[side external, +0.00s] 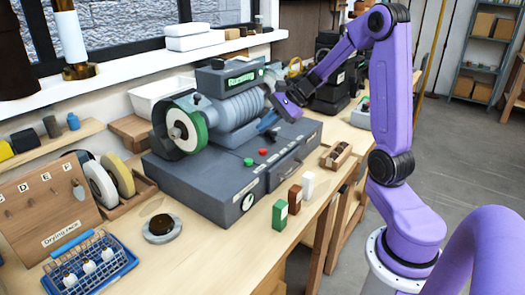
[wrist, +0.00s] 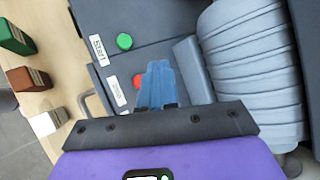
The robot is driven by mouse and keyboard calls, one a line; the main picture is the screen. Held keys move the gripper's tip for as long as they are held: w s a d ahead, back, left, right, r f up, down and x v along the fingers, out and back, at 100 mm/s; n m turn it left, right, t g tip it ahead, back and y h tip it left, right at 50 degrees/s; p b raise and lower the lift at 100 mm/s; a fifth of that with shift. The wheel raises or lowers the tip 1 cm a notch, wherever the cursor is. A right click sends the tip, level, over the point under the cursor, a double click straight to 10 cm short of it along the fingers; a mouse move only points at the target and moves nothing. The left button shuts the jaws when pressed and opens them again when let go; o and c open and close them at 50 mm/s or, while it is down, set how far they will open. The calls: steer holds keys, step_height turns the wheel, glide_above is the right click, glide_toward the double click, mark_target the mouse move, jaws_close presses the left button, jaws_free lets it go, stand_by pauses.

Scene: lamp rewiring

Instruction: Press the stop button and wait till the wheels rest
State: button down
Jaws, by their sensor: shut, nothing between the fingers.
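The grey grinding machine (side external: 235,170) stands on the bench with a green "Running" sign (side external: 240,79) on top. The red button (side external: 263,151) sits on the machine's top, right of the green button (side external: 248,161). My gripper (side external: 266,127) is shut and empty, its blue fingers above and behind the red button, apart from it. In the wrist view, the fingertips (wrist: 157,68) lie beside the red button (wrist: 138,82), partly covering it.
Green, brown and white blocks (side external: 294,199) stand in front of the machine. A round dark-topped piece (side external: 162,226) and a blue wire basket (side external: 90,268) are at the left. Spare wheels (side external: 103,180) stand in a wooden rack. The ribbed motor housing (wrist: 248,70) is close beside my fingers.

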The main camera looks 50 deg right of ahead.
steer(key=shift+f, duration=2.25)
steer(key=shift+f, duration=0.15)
steer(key=shift+f, duration=0.25)
steer(key=shift+f, duration=0.45)
stand_by(1.1)
steer(key=shift+r, duration=0.9)
steer(key=shift+r, duration=2.5)
